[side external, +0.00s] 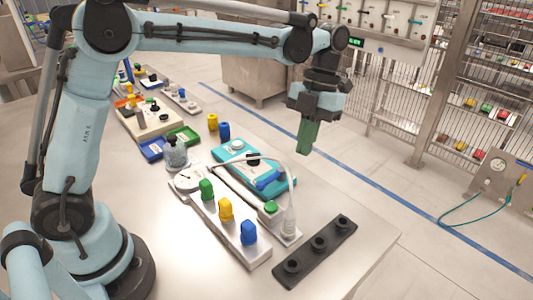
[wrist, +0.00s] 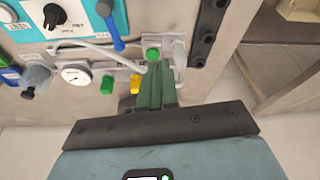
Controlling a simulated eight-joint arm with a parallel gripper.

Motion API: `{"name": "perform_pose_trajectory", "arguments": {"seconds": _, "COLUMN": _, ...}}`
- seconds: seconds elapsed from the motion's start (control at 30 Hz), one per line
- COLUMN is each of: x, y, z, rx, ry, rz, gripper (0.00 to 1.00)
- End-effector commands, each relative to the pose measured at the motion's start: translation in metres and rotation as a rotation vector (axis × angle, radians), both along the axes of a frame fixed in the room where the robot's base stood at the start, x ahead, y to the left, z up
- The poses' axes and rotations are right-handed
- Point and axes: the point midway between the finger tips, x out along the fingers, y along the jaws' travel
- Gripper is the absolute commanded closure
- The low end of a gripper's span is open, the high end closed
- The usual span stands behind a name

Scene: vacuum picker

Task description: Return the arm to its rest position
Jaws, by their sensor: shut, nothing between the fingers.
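My arm reaches across the table in the side external view, raised above it. My gripper (side external: 304,150) has green fingers that point down, held in the air above and beyond the teal panel. In the wrist view my gripper (wrist: 156,70) shows its green fingers pressed together, with nothing between them. It touches nothing that I can see.
Below are a teal panel (side external: 232,152) with a blue handle, a light rail with green, yellow and blue knobs (side external: 226,209), a gauge (side external: 188,179), and a black strip with holes (side external: 292,268). Blue and green trays stand farther back. The air around my gripper is clear.

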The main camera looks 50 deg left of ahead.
Motion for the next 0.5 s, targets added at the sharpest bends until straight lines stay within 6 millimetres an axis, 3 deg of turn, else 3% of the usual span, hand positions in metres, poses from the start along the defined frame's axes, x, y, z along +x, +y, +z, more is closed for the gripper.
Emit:
{"name": "perform_pose_trajectory", "arguments": {"seconds": 0.27, "x": -0.004, "y": 0.004, "z": 0.003, "rx": 0.024, "ry": -0.024, "rz": 0.095, "gripper": 1.00}}
{"name": "perform_pose_trajectory", "arguments": {"seconds": 0.5, "x": -0.024, "y": 0.022, "z": 0.016, "rx": 0.109, "ry": -0.147, "rz": 0.614, "gripper": 1.00}}
